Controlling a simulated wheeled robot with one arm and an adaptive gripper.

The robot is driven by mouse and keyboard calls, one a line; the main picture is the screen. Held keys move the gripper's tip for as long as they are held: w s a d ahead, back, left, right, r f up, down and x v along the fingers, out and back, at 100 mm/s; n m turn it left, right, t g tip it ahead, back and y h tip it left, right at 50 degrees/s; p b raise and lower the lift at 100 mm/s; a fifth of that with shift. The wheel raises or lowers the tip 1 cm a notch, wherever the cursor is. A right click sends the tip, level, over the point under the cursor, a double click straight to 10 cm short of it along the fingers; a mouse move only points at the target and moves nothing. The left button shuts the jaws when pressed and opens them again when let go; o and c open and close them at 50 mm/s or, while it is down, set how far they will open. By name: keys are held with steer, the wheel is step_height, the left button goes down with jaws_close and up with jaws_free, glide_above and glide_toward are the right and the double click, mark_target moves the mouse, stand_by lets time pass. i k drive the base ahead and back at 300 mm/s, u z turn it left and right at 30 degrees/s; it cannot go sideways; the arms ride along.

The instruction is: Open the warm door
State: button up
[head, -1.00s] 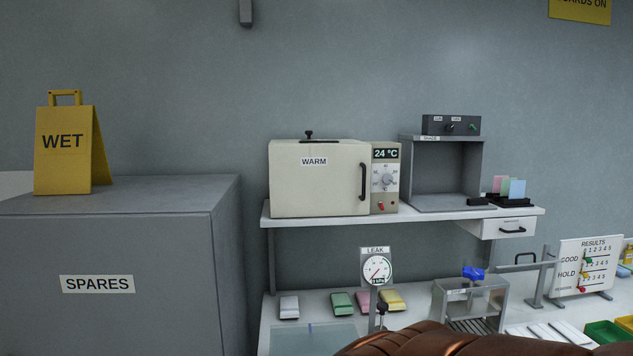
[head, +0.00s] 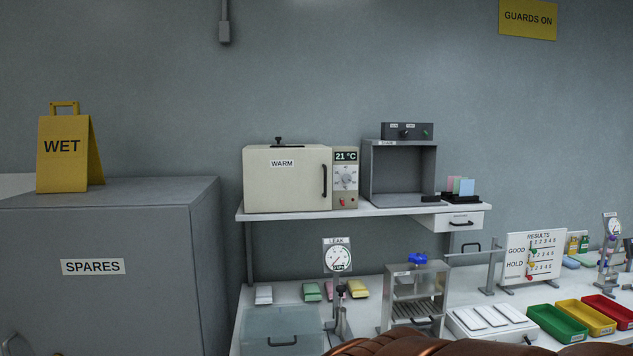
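The warm cabinet is a cream box on the white shelf in the head view. Its front is the warm door (head: 285,188), labelled WARM, which looks shut. A black vertical handle (head: 324,182) is at the door's right edge. A control panel (head: 345,178) beside it has a dial, a red button and a display reading 21 °C. My gripper is not in view. A brown, shiny rounded shape at the bottom edge hides part of the bench front.
A grey SPARES cabinet (head: 175,268) with a yellow WET sign (head: 67,153) stands left. The white shelf (head: 300,213) also holds an open grey box (head: 400,175). Below are a LEAK gauge (head: 338,256), a clear-topped bin (head: 282,322) and coloured trays (head: 558,323).

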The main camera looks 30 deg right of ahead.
mark_target(290, 179)
steer(key=u, duration=0.65)
steer(key=i, duration=0.7)
steer(key=z, duration=0.8)
